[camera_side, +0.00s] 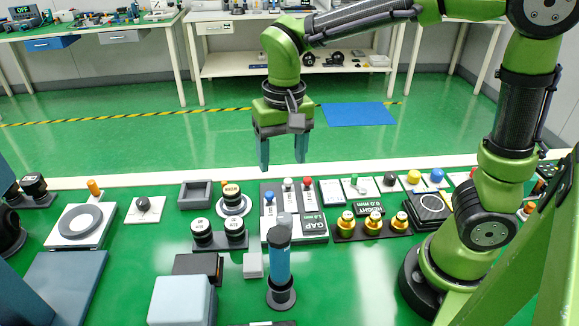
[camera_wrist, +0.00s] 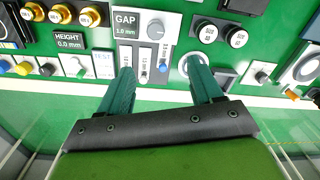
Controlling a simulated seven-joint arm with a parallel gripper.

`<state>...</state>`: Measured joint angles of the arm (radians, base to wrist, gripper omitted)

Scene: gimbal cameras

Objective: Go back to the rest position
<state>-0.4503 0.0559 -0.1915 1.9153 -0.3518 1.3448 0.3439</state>
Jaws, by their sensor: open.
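My gripper (camera_side: 283,160) hangs in the air above the far edge of the green worktable (camera_side: 340,285). Its two teal fingers point down, stand apart and hold nothing. In the wrist view my gripper (camera_wrist: 162,82) shows both fingers spread, with the panel of sliders marked GAP (camera_wrist: 147,42) beyond them. In the side view that GAP panel (camera_side: 313,227) lies on the table below and in front of the gripper, clear of the fingers.
A blue cylinder on a black base (camera_side: 279,265) stands upright near the front. Brass weights (camera_side: 372,223) sit on a rack right of the GAP panel. Dark weights (camera_side: 202,232) stand left of it. A height display (camera_side: 367,207) lies behind the brass weights. The air around my gripper is clear.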

